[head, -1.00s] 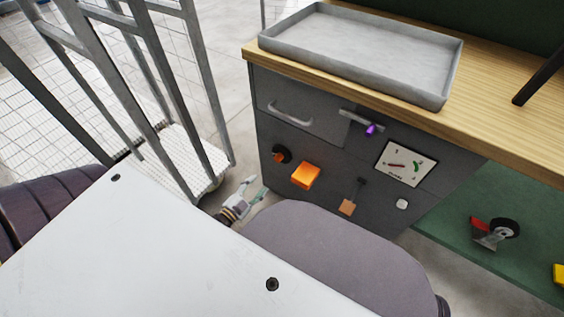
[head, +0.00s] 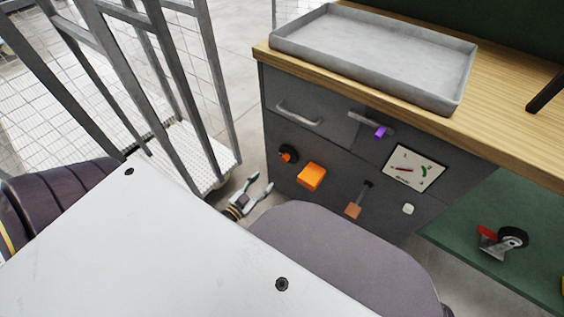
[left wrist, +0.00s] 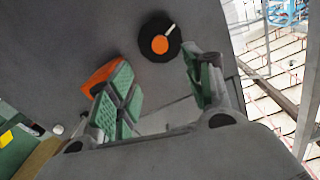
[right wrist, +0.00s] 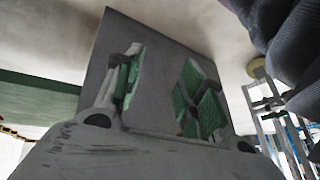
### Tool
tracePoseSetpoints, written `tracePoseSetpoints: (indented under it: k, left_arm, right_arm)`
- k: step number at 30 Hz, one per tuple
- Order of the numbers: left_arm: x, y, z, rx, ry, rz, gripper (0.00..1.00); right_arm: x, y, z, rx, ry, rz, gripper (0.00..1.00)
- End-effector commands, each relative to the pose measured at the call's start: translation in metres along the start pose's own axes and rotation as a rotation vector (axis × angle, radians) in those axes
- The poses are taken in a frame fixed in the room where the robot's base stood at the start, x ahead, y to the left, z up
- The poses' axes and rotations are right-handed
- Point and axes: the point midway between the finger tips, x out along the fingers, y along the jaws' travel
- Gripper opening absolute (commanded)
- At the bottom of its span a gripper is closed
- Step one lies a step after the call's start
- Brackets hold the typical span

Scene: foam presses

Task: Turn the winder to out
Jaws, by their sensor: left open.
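The likely winder is a round black disc with an orange hub (head: 288,154) on the left of the dark grey cabinet front (head: 330,150). In the left wrist view the disc (left wrist: 159,38) shows a pale mark towards its upper right. My left gripper (head: 263,183) is open and empty, low and left of the disc, apart from it. In the left wrist view its fingers (left wrist: 162,75) spread below the disc, with an orange block (left wrist: 98,76) behind the left finger. My right gripper (right wrist: 160,80) is open and empty in the right wrist view, facing a dark grey panel; the head view does not show it.
The cabinet front also carries the orange block (head: 312,176), a lever with a brown pad (head: 353,210), a purple piece (head: 380,132), a gauge (head: 414,167) and a white button (head: 408,208). A metal tray (head: 380,50) lies on top. A wheeled cage (head: 222,90) stands left.

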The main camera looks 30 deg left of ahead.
Motion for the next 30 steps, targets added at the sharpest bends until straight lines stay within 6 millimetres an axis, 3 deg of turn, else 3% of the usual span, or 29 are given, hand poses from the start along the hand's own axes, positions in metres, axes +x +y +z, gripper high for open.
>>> tracePoseSetpoints:
  k: [8, 30]
  left_arm:
    - [0.016, 0.0, 0.001, 0.001, 0.002, 0.0, 0.51]
    - [0.098, 0.0, 0.001, 0.002, 0.001, 0.0, 0.51]
  right_arm:
    - [0.009, 0.0, 0.003, 0.008, 0.019, -0.009, 0.4]
    - [0.059, 0.001, 0.026, 0.056, 0.115, -0.05, 0.4]
